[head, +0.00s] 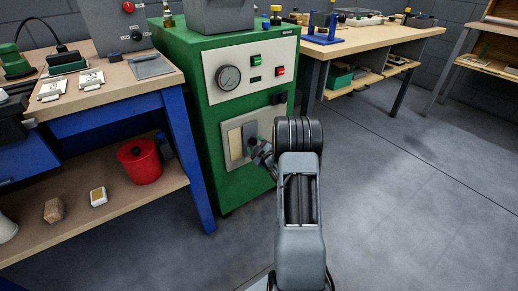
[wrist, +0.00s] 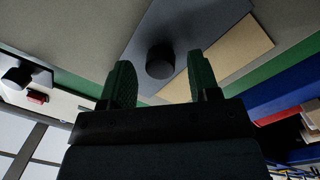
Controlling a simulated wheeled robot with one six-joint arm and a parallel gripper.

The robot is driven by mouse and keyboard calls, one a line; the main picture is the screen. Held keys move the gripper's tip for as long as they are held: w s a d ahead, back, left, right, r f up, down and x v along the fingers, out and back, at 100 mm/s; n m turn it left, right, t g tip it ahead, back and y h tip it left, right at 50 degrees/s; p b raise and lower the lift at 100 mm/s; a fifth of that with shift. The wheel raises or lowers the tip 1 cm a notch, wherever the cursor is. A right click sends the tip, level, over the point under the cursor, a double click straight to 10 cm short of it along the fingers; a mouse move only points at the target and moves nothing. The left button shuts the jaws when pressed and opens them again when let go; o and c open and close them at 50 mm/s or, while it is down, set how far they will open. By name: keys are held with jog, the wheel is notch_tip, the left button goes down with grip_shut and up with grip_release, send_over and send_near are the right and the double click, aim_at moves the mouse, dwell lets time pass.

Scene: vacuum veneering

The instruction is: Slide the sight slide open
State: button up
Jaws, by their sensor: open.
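The sight slide (head: 249,131) is a dark grey plate on the pale front panel of the green cabinet. In the wrist view the slide (wrist: 195,30) fills the upper middle and carries a round black knob (wrist: 160,61). A tan strip (wrist: 230,55) shows beside the plate. My gripper (head: 261,152) is at the slide in the head view, partly hidden by my arm. In the wrist view my gripper (wrist: 161,82) is open, its two green-padded fingers on either side of the knob with gaps. I cannot tell how deep the knob sits between them.
The green cabinet (head: 190,85) bears a gauge (head: 229,77), a green switch, a red switch and a black knob above the slide. A blue-legged workbench (head: 115,82) stands close on the left, with a red pot (head: 140,162) below. Floor is clear on the right.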

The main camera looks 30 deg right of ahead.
jog(key=s+p, duration=0.3)
jog(key=s, duration=1)
jog(key=shift+s+a, duration=0.35)
